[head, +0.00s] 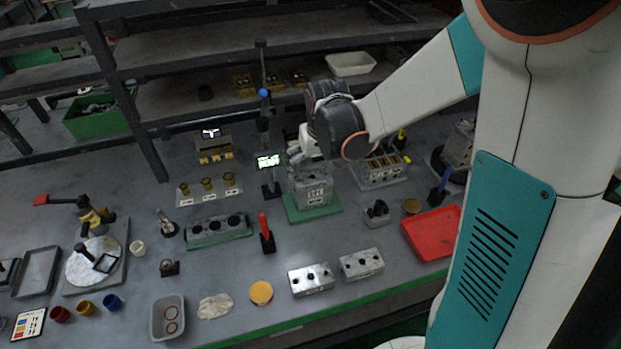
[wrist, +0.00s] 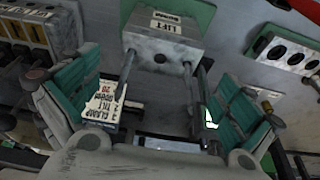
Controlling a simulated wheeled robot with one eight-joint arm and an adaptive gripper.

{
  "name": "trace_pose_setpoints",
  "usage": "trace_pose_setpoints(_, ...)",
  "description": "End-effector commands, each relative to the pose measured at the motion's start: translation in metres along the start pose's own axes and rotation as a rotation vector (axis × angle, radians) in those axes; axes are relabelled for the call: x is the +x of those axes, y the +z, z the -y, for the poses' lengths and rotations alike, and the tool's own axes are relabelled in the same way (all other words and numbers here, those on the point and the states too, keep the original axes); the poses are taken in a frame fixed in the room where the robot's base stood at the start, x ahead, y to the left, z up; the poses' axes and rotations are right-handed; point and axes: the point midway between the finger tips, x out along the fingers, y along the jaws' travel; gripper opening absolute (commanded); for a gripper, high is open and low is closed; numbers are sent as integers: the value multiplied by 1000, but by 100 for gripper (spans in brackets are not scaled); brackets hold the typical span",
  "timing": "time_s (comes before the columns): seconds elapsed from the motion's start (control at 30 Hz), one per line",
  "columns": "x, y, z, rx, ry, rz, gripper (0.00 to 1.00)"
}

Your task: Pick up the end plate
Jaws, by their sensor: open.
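My gripper (head: 303,158) is open above a grey block assembly (head: 313,190) on a green base (head: 311,211) in the head view. In the wrist view my gripper's (wrist: 157,95) two teal-padded fingers stand wide apart on either side of the assembly. A grey plate-like block with a "LIFT" label (wrist: 165,42) lies past the fingertips, with two rods running from it toward the palm. It may be the end plate, but I cannot tell for sure. A white label reading "CLAMP" (wrist: 104,102) shows beside the left finger. No grip on anything is visible.
A valve block with brass parts (head: 380,170) stands right of the assembly. A thin post with a lit screen (head: 269,161) stands close on its left. A red tray (head: 432,233) lies at the right. A shelf rack (head: 190,98) rises behind.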

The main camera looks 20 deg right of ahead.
Motion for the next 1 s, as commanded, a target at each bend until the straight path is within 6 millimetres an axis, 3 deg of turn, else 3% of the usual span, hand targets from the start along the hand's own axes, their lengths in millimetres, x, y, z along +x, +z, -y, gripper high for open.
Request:
trace_pose_setpoints(0.17, 9, 0, 0, 0, 0, 0, 100)
trace_pose_setpoints(0.5, 53, -2, 0, 0, 0, 0, 100)
trace_pose_setpoints(0.73, 54, -2, 0, 0, 0, 0, 100)
trace_pose_setpoints(0.77, 54, -2, 0, 0, 0, 0, 98)
trace_pose_setpoints(0.93, 54, -2, 0, 0, 0, 0, 59)
trace_pose_setpoints(1.0, 54, -2, 0, 0, 0, 0, 55)
